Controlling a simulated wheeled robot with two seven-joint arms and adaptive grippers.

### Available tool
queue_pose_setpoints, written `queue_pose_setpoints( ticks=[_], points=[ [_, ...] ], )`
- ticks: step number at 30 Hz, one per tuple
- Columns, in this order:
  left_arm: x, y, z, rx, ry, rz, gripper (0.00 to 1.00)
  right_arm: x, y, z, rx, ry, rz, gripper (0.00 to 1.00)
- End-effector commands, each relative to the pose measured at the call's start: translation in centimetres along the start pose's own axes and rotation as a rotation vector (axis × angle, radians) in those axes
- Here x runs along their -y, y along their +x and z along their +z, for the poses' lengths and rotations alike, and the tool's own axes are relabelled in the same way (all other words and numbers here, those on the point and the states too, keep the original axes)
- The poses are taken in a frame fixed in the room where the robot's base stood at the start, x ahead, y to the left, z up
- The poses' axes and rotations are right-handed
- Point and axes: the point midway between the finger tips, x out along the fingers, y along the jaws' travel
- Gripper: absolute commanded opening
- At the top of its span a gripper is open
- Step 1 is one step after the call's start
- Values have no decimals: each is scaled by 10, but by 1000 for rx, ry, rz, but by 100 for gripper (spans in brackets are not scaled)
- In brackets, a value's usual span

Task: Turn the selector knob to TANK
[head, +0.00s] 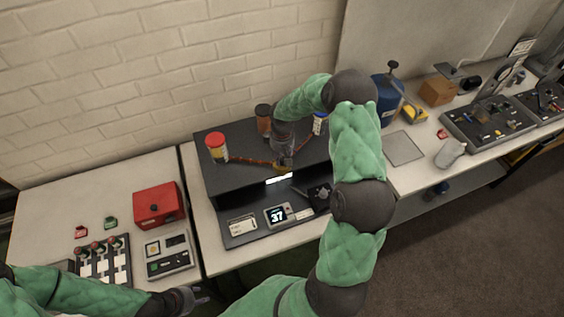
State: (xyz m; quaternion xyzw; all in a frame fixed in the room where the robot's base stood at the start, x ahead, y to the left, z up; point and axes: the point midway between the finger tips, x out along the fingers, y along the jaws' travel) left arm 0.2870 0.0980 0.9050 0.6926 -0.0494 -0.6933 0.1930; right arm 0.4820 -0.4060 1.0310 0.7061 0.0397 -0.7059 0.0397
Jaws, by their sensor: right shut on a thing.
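The dark station (215,185) stands on the bench in the middle of the head view. Red-brown hoses (247,161) run along its top from both sides to a small brass-coloured selector knob (284,169). My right gripper (284,160) points down at the knob from above and is shut on it. The fingers and wrist hide most of the knob, so its pointing direction and any TANK marking cannot be read. My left gripper (198,296) is low at the left, away from the station, with its fingers apart and empty.
A red-lidded canister (216,147), a brown canister (263,119) and a blue-and-white one (319,123) stand on the station. A display (277,215) reads 37. A red box (157,204) sits left. A blue tank (386,98) stands right.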

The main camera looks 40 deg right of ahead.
Motion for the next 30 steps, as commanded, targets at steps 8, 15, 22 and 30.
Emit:
queue_pose_setpoints(
  ticks=[8, 15, 22, 30],
  points=[
    [6, 17, -1, 0, 0, 0, 40, 0, 2, 0, 0, 151, 0, 0],
    [8, 21, -1, 0, 0, 0, 40, 0, 1, 0, 0, 212, -1, 0],
    [8, 22, -1, 0, 0, 0, 40, 1, 0, 0, 1, 225, -1, 0],
    [8, 22, -1, 0, 0, 0, 40, 0, 0, 0, 1, 224, -1, 34]
  ],
)
